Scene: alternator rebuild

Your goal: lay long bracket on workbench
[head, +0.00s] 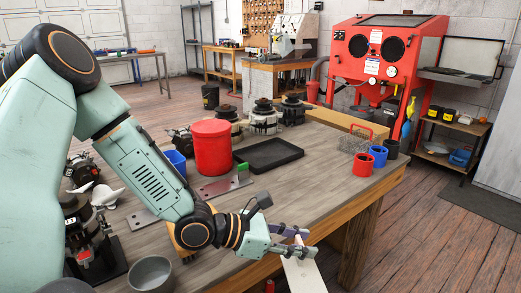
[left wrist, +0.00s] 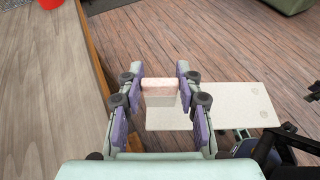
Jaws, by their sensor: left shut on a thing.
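My left gripper (head: 294,245) is shut on the long bracket (head: 303,277), a pale flat plate with a short upturned end. In the left wrist view the fingers (left wrist: 160,95) pinch that end, and the flat part of the bracket (left wrist: 235,103) reaches out to the right. The bracket is beyond the front edge of the workbench (head: 330,195), with floor behind it in view. Its lower end is cut off in the head view. Dark and pale green parts at the lower right of the left wrist view may be my right gripper; its jaws are unclear.
On the workbench stand a red canister (head: 211,147), a black tray (head: 268,155), red (head: 363,164) and blue (head: 379,156) cups, a wire basket (head: 354,138) and a grey bowl (head: 150,273). A flat metal plate (head: 222,186) lies near the canister. The bench's front right is clear.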

